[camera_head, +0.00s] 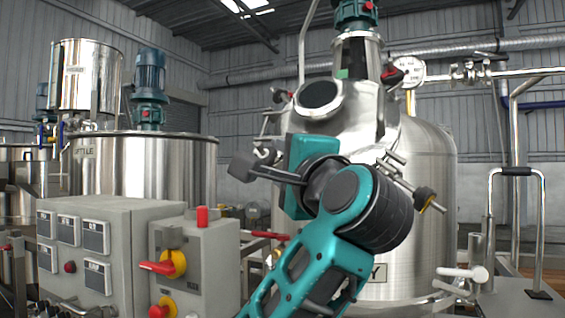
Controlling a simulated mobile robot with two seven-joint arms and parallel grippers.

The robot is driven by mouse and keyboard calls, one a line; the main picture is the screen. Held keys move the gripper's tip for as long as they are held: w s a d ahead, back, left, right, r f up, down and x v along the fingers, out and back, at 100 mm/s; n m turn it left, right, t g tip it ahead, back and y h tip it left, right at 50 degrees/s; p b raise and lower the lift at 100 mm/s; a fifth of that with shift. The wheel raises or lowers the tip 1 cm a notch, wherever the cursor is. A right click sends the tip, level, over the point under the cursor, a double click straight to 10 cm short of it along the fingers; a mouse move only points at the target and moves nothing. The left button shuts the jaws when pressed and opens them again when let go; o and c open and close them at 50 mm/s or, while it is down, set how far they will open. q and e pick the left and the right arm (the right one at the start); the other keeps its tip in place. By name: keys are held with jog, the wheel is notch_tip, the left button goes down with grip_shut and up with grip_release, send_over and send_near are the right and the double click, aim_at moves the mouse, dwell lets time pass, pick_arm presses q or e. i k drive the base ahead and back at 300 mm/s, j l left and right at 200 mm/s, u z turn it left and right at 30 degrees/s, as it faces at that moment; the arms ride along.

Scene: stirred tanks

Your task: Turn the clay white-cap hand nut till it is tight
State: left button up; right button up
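My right gripper (246,167) is in front of the big steel tank (432,160), left of its round port (320,96). A dark finger with a blocky tip reaches left from its teal body. The gap between the fingers does not show, so I cannot tell if it is open or shut. A small pale metal fitting (264,154) shows close behind the finger; I cannot tell whether it is the clay white-cap hand nut or whether the gripper touches it. A dark knob with a yellowish ring (426,199) sticks out right of my wrist. My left gripper is not in view.
A grey control box (105,225) with a red-handled switch (165,265) stands at the lower left. A smaller steel tank (150,165) stands behind it. A white-handled valve (462,273) and a steel handrail (541,225) are on the right. My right forearm hides the big tank's lower middle.

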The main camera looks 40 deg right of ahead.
aim_at(265, 156)
jog(key=z, duration=1.3)
